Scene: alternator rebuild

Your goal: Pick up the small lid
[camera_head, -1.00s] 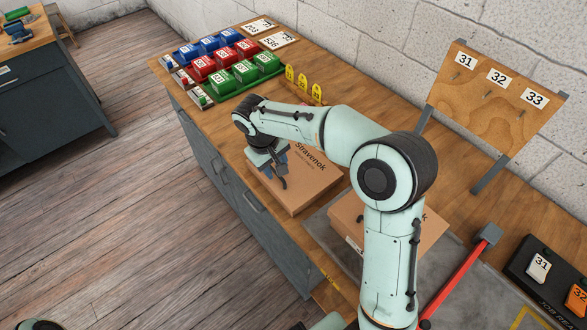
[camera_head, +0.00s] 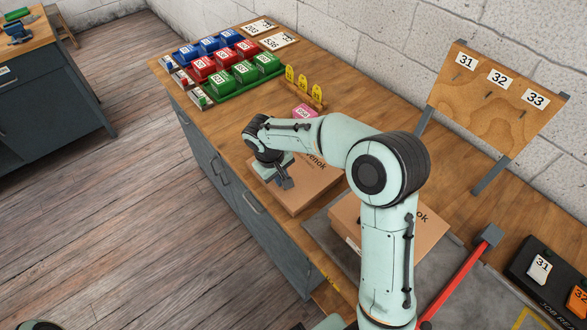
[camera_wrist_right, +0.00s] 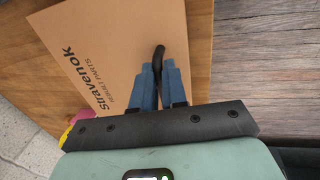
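A flat cardboard-brown lid marked "Stravenok" (camera_head: 310,190) lies on the bench, partly hidden by my right arm. It also fills much of the right wrist view (camera_wrist_right: 115,35). A thin, curved black handle (camera_wrist_right: 160,50) stands up from it. My right gripper (camera_head: 285,182) is low over the lid. In the wrist view its two blue fingers (camera_wrist_right: 159,80) are close together, one on each side of the handle, and appear closed on it. A second, similar brown box (camera_head: 400,240) sits nearer, partly behind my arm. My left gripper is not in view.
Blue, red and green bins (camera_head: 222,62) stand at the bench's far end, with yellow tags (camera_head: 303,85) and a pink numbered item (camera_head: 305,112) nearby. A numbered wooden board (camera_head: 490,95) stands at the right.

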